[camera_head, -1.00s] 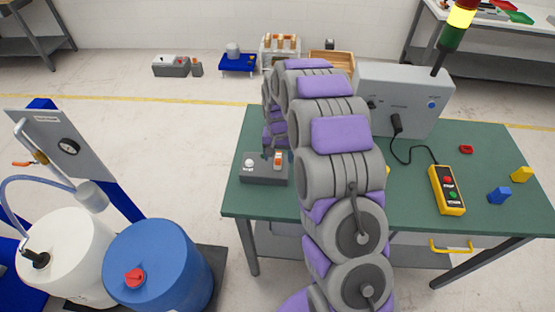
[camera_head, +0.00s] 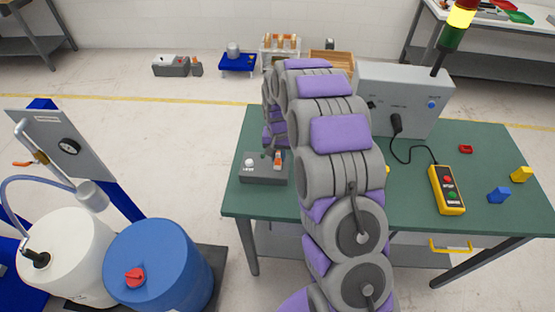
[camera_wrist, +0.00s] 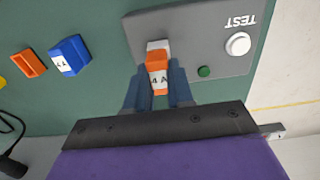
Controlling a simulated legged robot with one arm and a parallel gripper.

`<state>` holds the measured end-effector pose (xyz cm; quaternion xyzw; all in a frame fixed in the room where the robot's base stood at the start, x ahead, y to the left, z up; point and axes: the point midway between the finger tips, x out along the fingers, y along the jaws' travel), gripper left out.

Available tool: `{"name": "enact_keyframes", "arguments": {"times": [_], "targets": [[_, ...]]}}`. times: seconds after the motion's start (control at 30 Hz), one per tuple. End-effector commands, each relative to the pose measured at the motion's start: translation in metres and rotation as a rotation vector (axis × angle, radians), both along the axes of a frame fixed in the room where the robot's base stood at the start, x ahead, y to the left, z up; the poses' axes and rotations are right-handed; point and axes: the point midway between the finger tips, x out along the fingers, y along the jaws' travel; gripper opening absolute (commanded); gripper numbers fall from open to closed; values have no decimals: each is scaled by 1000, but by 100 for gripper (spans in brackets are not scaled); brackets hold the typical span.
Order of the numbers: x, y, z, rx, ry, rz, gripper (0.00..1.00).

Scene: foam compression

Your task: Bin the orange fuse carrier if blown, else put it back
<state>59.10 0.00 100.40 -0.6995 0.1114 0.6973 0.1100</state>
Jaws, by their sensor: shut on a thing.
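The orange fuse carrier (camera_wrist: 157,74), marked "4 A", is between the two blue fingers of my gripper (camera_wrist: 158,88) in the wrist view. My gripper is shut on it. The carrier is at the near edge of the grey test box (camera_wrist: 215,45), by a pale slot piece (camera_wrist: 158,45). I cannot tell if it is seated or just above. In the head view, the carrier (camera_head: 278,160) shows at the box's (camera_head: 262,178) right side; my arm hides much of the gripper.
The green table (camera_head: 240,205) also bears a yellow pendant (camera_head: 447,190), a grey cabinet (camera_head: 415,100) and small red, blue and yellow pieces at right.

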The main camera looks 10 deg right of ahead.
Motion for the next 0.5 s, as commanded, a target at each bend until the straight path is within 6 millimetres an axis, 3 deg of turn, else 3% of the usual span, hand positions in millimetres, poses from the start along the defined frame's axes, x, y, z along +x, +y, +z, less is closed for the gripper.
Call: {"name": "enact_keyframes", "arguments": {"times": [0.5], "targets": [[0,0,0,0,1,0,0]]}}
